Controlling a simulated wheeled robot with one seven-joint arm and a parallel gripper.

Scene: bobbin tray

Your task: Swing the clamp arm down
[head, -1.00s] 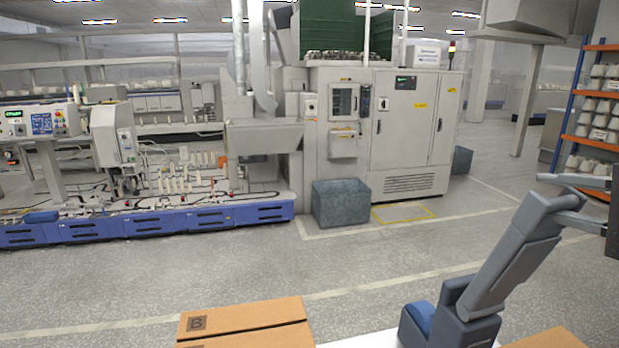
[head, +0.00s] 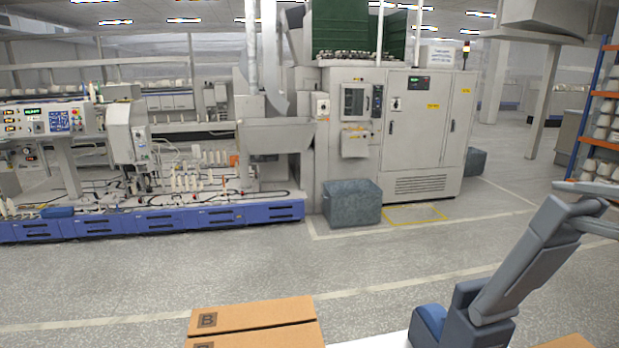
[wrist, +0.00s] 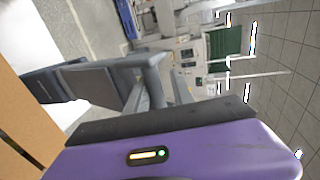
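I cannot make out the clamp arm in either view. A winding machine (head: 128,133) with a pale grey head stands at the left in the head view, above a bench with several pale bobbins; any clamp arm there is too small to tell. My arm rises from the bottom right of the head view and leaves the frame at the right edge. The wrist view shows grey links of my arm and a purple housing with a small lit indicator across the bottom.
A blue-fronted bench (head: 160,221) runs along the left. A grey bin (head: 352,204) stands before a large pale cabinet (head: 420,140). Cardboard boxes (head: 262,315) lie close in front, one marked B. Shelving (head: 592,120) stands at the far right. Floor between is clear.

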